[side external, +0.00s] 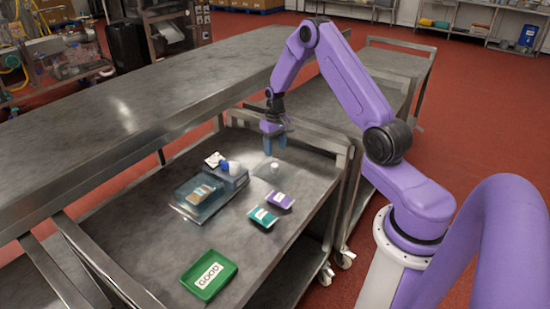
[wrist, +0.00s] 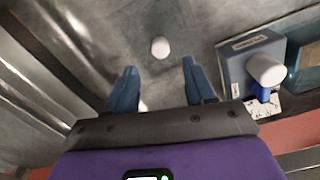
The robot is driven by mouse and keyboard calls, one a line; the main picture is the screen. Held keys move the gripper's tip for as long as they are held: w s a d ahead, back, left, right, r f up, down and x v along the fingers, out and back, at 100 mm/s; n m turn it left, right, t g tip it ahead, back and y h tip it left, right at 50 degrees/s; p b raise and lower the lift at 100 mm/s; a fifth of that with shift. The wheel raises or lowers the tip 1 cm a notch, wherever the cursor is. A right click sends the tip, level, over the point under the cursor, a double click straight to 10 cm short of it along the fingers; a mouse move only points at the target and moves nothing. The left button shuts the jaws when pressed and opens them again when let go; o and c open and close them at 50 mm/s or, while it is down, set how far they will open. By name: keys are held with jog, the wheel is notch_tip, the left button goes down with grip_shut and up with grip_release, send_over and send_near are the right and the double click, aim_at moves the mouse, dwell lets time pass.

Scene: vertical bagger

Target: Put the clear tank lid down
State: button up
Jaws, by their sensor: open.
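The clear tank lid shows mainly as its white knob (side external: 274,168), on the steel cart top beyond the coloured packs. The knob also shows in the wrist view (wrist: 160,47); the clear plate around it is hard to make out. The clear tank (side external: 202,196) stands to the left on the same cart, with a brownish item inside. My gripper (side external: 275,150) is above the knob in the side view. In the wrist view its blue fingers (wrist: 160,66) are apart, with nothing between the tips. The knob appears just beyond them, apart from both.
A grey box (side external: 236,180) with a white cylinder and blue cap adjoins the tank; it also shows in the wrist view (wrist: 238,70). Purple (side external: 281,200) and teal (side external: 263,217) packs lie nearby. A green "GOOD" tray (side external: 209,275) is at the front. Raised rails edge the cart.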

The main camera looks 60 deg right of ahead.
jog(key=s+a+r+n, duration=0.2)
jog(key=a+r+n, duration=0.2)
jog(key=a+r, duration=0.75)
jog(key=s+a+r+n, duration=0.3)
jog(key=s+a, duration=0.5)
jog(key=s, duration=0.2)
jog(key=s+a+r+n, duration=0.4)
jog(key=s+a, duration=0.5)
jog(key=s, duration=0.1)
jog(key=shift+a+n, duration=0.25)
jog(key=shift+n, duration=0.05)
jog(key=shift+o, duration=0.4)
jog(key=s+d+r+n, duration=0.1)
jog(key=s+n, duration=0.3)
jog(key=s, duration=0.7)
jog(key=shift+d, duration=0.1)
